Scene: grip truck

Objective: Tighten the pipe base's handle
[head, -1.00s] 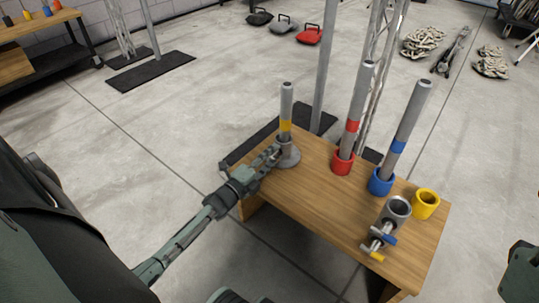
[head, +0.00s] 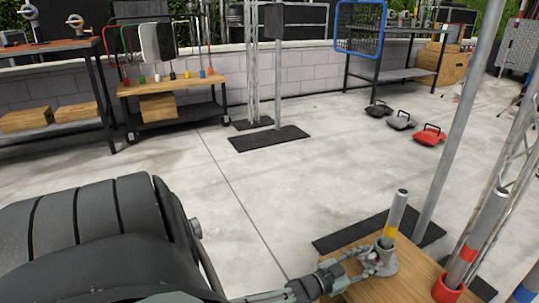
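The grey pipe base (head: 384,266) stands on the wooden table (head: 407,287) at the lower right of the head view. A grey pipe with a yellow band (head: 393,220) stands in it, leaning slightly. My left gripper (head: 373,261) comes in from the left, low at the base's left side. Its two fingers are apart, with their tips at or very close to the base. The base's handle cannot be made out behind the fingers, and contact with it is unclear. My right gripper is out of view.
A pipe with a red collar (head: 451,282) stands to the right on the table, with part of a blue collar (head: 524,292) beyond it. A metal post (head: 452,130) rises behind the table from a black mat (head: 340,236). Open concrete floor lies beyond.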

